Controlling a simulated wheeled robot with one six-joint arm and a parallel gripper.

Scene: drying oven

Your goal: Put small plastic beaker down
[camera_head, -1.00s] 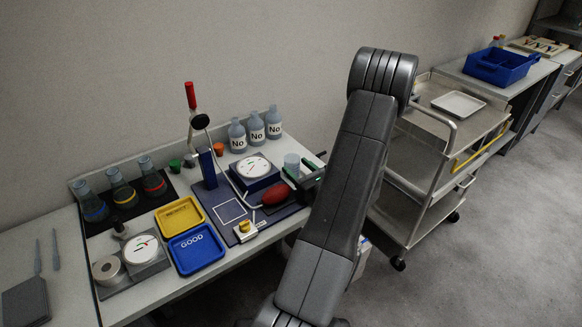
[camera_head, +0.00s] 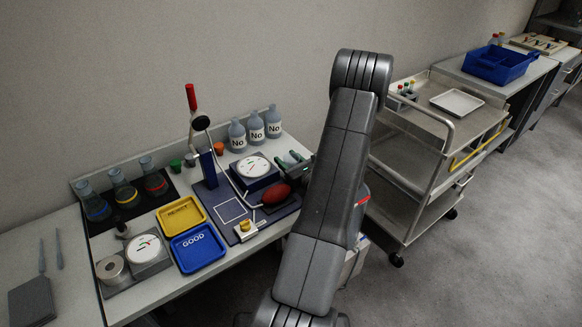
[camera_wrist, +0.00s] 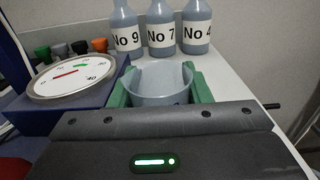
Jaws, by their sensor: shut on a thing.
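The small plastic beaker (camera_wrist: 160,84) is a clear, bluish cup with its open rim facing up in the wrist view. It stands upright between the green fingers of my gripper (camera_wrist: 161,78), which is shut on it. In the head view my gripper (camera_head: 292,163) is over the right end of the bench, just right of the white dial gauge (camera_head: 254,166).
Three numbered bottles (camera_wrist: 161,27) stand just behind the beaker. The dial gauge on its blue block is close on the left. A red bulb (camera_head: 276,194) lies in front. Bare white bench top (camera_wrist: 238,90) shows to the right. A metal cart (camera_head: 420,150) stands further right.

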